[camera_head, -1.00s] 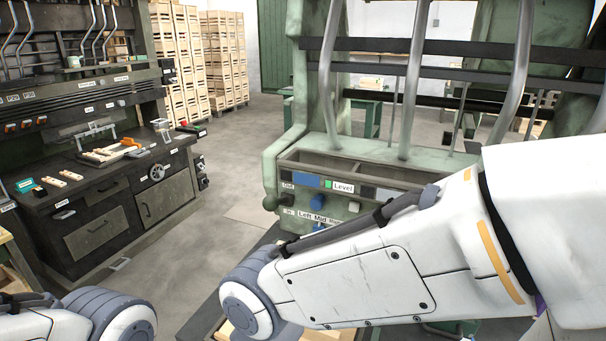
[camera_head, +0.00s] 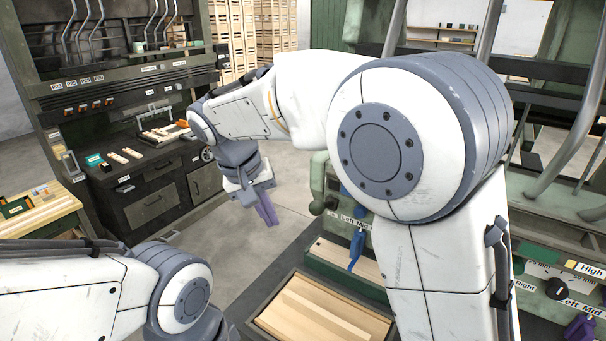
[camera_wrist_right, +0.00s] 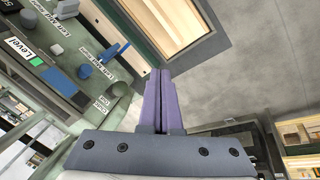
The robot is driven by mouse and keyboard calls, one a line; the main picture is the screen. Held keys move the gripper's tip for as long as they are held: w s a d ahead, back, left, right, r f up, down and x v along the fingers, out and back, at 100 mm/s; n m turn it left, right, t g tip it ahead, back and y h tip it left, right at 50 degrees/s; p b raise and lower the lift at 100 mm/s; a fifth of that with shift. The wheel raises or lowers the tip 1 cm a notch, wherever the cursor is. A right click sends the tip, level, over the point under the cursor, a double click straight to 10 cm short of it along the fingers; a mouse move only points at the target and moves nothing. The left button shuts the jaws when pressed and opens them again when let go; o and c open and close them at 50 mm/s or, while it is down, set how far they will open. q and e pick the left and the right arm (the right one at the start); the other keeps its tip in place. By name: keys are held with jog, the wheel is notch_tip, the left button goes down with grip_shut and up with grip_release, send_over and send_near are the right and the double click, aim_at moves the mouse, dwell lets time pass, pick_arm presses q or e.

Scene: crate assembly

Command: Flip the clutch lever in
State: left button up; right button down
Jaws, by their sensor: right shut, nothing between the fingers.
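A blue lever (camera_head: 356,250) hangs from the front of the green machine by a "Left Mid" label, which shows partly behind my right arm. My right gripper (camera_head: 268,212) has purple fingers, shut and empty, pointing down to the left of the green machine. In the right wrist view its fingers (camera_wrist_right: 160,75) are together and apart from the lever. My left arm shows at lower left, its fingers outside the view.
A wooden crate (camera_head: 284,322) lies low in front of the green machine. A dark machine (camera_head: 140,183) stands at left, beside a wooden table (camera_head: 60,215). Another green panel with a black knob (camera_head: 556,288) is at right. Bare floor lies below my right gripper.

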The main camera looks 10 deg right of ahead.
jog(key=w+d+r+m+h+p, duration=0.3)
jog(key=w+d+r+m, duration=0.2)
jog(key=w, duration=0.7)
notch_tip(320, 180, up, 2)
jog(key=shift+w+r+m+h, duration=0.1)
jog(key=shift+w+m+h, duration=0.25)
jog(key=shift+m, duration=0.55)
jog(key=shift+d, duration=0.1)
jog(key=p, duration=0.5)
send_near(324, 206)
jog(key=shift+w+d+f, duration=0.75)
jog(key=shift+f, duration=0.05)
jog(key=shift+s+f, duration=0.1)
jog(key=shift+f, duration=0.4)
